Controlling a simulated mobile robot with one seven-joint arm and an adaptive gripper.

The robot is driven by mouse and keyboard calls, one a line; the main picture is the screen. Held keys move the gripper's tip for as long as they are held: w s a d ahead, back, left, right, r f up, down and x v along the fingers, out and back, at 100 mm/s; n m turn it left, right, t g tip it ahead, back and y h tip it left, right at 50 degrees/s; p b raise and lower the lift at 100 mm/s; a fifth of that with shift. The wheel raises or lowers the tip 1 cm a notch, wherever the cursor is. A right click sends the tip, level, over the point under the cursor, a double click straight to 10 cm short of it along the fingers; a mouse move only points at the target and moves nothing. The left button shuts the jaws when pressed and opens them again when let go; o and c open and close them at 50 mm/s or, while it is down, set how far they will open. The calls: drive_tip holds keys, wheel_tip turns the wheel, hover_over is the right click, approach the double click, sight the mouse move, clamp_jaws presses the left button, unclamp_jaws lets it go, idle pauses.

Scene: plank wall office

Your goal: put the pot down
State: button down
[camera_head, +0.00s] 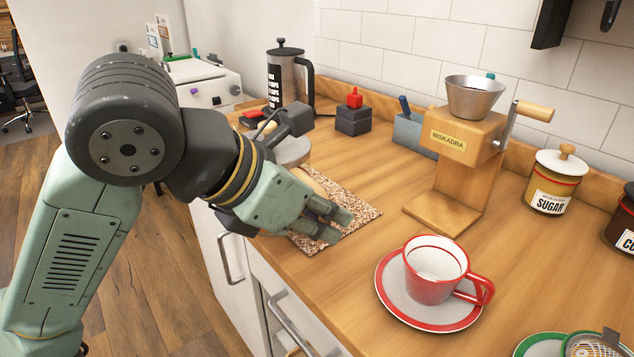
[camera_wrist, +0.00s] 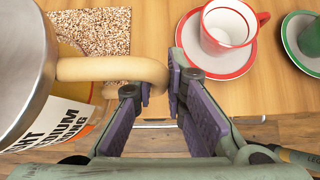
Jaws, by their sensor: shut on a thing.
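The pot (camera_wrist: 20,60) has a silver metal top, a label with dark lettering and a pale wooden handle (camera_wrist: 105,69). It fills the left of the wrist view. In the head view my arm hides most of it, and its grey top (camera_head: 293,150) shows behind my gripper (camera_head: 335,222). My gripper is shut on the handle's outer end, which lies between the purple finger pads in the wrist view (camera_wrist: 162,85). A speckled mat (camera_head: 352,207) lies on the counter below and beside the pot. I cannot tell whether the pot's base touches it.
A red-rimmed cup (camera_head: 432,272) on its saucer (camera_head: 388,285) stands right of the mat. A wooden grinder (camera_head: 462,150), small boxes (camera_head: 353,118) and a French press (camera_head: 288,72) stand behind. The counter's front edge runs close under my gripper.

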sight(274, 147)
drive_tip(key=shift+w+d+f+p, duration=0.4)
drive_tip(key=shift+w+f+p, duration=0.35)
drive_tip(key=shift+w, duration=1.65)
drive_tip(key=shift+w+d+f+p, duration=0.35)
drive_tip(key=shift+w+f+p, duration=0.4)
drive_tip(key=shift+w, duration=1.6)
drive_tip(key=shift+w+d+f+p, duration=0.4)
drive_tip(key=shift+w+f+p, duration=0.35)
drive_tip(key=shift+w, duration=1.65)
drive_tip(key=shift+f, duration=0.35)
drive_tip(key=c, duration=1.6)
unclamp_jaws()
drive_tip(key=shift+c, duration=0.2)
drive_tip(key=shift+r, duration=0.2)
drive_tip(key=b+v, duration=0.2)
drive_tip(key=v, duration=0.9)
drive_tip(key=shift+a, duration=0.1)
drive_tip(key=shift+s+a+r+b, duration=0.2)
drive_tip(key=shift+s+r+b, duration=0.1)
drive_tip(key=shift+r, duration=0.1)
